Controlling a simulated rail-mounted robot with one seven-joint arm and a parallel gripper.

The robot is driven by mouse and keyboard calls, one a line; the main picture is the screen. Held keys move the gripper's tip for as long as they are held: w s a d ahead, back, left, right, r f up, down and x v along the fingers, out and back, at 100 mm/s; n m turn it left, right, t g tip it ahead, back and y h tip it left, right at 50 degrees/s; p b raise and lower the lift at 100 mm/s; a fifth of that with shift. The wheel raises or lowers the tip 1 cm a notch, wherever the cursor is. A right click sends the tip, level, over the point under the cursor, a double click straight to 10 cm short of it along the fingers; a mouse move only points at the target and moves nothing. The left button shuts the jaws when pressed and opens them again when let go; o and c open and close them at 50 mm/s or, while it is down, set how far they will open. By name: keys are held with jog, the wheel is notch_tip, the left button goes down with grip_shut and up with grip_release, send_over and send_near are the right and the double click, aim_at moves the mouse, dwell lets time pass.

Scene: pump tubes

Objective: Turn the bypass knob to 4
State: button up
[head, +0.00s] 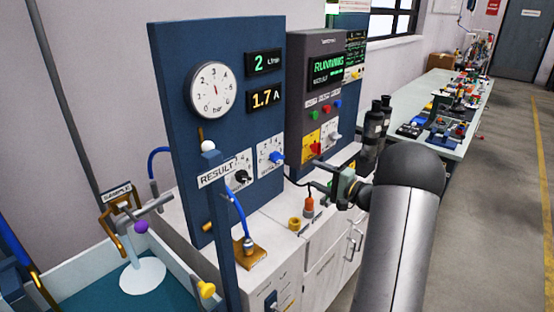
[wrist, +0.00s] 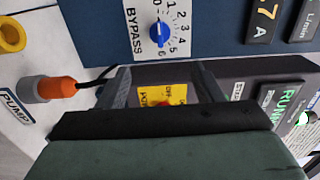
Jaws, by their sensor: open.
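The bypass knob (wrist: 159,34) is blue and sits on a white dial plate marked BYPASS with numbers around it. It also shows in the head view (head: 277,157), low on the blue panel. Its exact setting is too small to tell. My gripper (wrist: 163,76) is open and empty, its two dark fingers spread apart. In the head view my gripper (head: 318,175) is right of the bypass knob and apart from it. In the wrist view the knob lies beyond the fingertips, and a yellow switch plate (wrist: 162,96) with a red switch shows between the fingers.
An orange plug (head: 309,204) with a black cable stands on the white bench below my gripper. A black knob (head: 242,177) is left of the bypass knob. A blue post with a RESULT sign (head: 217,172) stands in front of the panel. The grey RUNNING panel (head: 318,45) is right.

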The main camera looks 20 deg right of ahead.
aim_at(281, 159)
jog(key=p+x, duration=0.4)
jog(key=x, duration=1.2)
jog(key=shift+w+a+p, duration=0.2)
jog(key=shift+a+p, duration=0.1)
jog(key=shift+p, duration=0.05)
jog(key=c, duration=1)
